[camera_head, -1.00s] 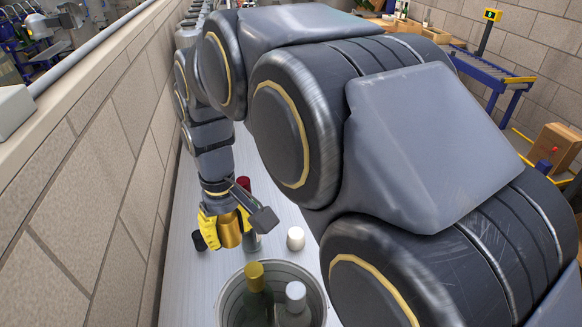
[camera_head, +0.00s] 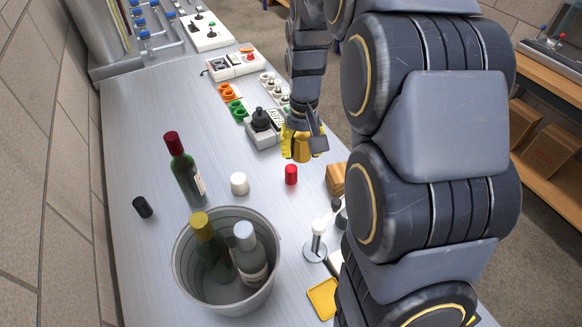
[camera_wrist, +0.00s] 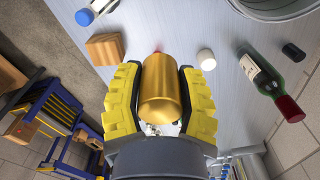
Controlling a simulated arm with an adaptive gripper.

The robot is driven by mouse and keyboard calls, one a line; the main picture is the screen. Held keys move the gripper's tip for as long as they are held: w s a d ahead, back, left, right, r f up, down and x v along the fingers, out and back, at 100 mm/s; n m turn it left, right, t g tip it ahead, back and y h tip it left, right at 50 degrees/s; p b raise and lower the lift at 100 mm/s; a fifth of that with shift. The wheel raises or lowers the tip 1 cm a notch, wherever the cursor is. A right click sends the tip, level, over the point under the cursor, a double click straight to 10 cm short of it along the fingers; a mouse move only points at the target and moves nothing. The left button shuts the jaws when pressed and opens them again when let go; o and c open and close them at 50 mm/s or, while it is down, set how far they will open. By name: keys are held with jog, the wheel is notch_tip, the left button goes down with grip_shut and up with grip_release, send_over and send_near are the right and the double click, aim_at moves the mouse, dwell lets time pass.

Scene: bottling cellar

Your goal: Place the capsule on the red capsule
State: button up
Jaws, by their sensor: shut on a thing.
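My gripper (camera_head: 296,143) has yellow fingers and is shut on a gold capsule (camera_head: 303,149). In the wrist view the gold capsule (camera_wrist: 162,90) fills the space between the two fingers (camera_wrist: 160,98). The red capsule (camera_head: 291,175) stands upright on the table, just in front of the held capsule in the head view. In the wrist view only a sliver of red (camera_wrist: 157,52) shows past the gold capsule; the rest is hidden. The gold capsule appears to be above the table and apart from the red one.
A white capsule (camera_head: 239,184), a black capsule (camera_head: 143,207) and a red-topped bottle (camera_head: 186,170) are to the left. A metal bucket (camera_head: 184,284) with two bottles stands in front. A wooden block (camera_head: 335,180) is close at right. A black-and-white device (camera_head: 262,128) stands behind.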

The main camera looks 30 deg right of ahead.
notch_tip(320, 180, down, 6)
send_over(291, 168)
notch_tip(291, 168, down, 10)
jog(key=shift+s+f, duration=0.1)
jog(key=shift+s, duration=0.05)
jog(key=shift+f, duration=1.65)
jog(key=shift+f, duration=0.1)
jog(key=o, duration=0.6)
